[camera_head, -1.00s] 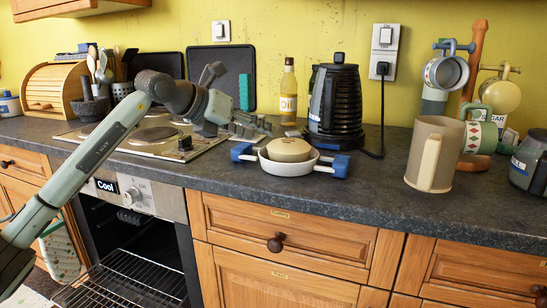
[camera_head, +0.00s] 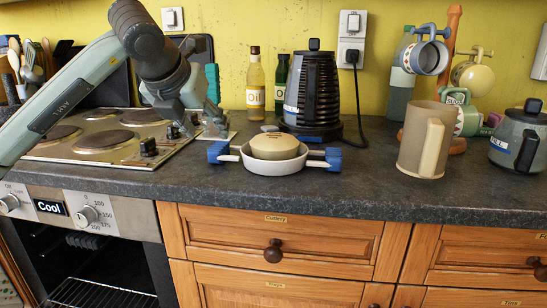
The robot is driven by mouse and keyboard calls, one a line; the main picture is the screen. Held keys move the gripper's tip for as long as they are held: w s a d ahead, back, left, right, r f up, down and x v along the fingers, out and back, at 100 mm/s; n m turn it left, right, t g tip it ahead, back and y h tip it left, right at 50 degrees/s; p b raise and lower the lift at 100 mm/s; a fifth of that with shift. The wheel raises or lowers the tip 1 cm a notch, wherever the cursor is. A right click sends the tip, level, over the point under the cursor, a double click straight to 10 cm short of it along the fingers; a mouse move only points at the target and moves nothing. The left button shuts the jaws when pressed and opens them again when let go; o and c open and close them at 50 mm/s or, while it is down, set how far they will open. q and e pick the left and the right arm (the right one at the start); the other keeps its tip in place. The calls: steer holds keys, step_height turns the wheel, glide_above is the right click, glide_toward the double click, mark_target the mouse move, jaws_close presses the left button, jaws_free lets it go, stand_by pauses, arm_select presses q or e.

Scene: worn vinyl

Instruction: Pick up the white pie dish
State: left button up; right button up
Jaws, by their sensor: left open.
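The white pie dish (camera_head: 275,167) stands on the dark worktop near its front edge. It is a shallow round dish with blue grips at its left and right sides. A cream round thing (camera_head: 275,146) sits in it. My left gripper (camera_head: 213,127) is open and empty, behind and to the left of the dish, over the right edge of the hob. It is apart from the dish. Its fingers partly overlap each other in this view. My right gripper is out of view.
A black kettle (camera_head: 314,95) stands close behind the dish, with an oil bottle (camera_head: 255,84) to its left. A beige jug (camera_head: 424,140) stands to the right. The hob (camera_head: 100,140) lies left. The worktop (camera_head: 350,185) is clear between dish and jug.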

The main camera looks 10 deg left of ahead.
mark_target(219, 145)
arm_select(q)
steer(key=p+x, duration=0.1)
steer(key=x, duration=0.6)
steer(key=shift+w+f, duration=0.15)
steer(key=shift+f, duration=0.05)
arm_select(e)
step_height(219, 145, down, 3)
arm_select(q)
jaws_close()
steer(key=shift+d+r, duration=0.1)
steer(key=shift+r, duration=0.05)
